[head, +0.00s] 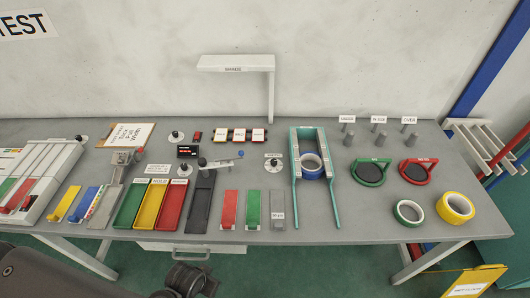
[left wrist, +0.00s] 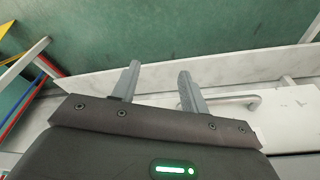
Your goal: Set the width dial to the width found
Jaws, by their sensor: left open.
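Several small dials with knobs stand on the grey bench in the head view: one at the back left (head: 176,137), one below the dark display (head: 187,152), which is a front-left dial (head: 184,170), and one in the middle (head: 273,162). Their labels and settings are too small to read, so I cannot tell which is the width dial. A blue tape roll (head: 312,166) sits in a teal frame (head: 294,160). My left gripper (left wrist: 159,69) is open and empty in the left wrist view, near the bench's edge. My right gripper is not in view.
Green, yellow and red trays (head: 130,204) fill the left front. Two tape rolls, a green-and-white one (head: 408,212) and a yellow one (head: 455,208), lie at the right. A lamp-like post (head: 271,95) rises at the back. A clipboard (head: 126,135) lies back left.

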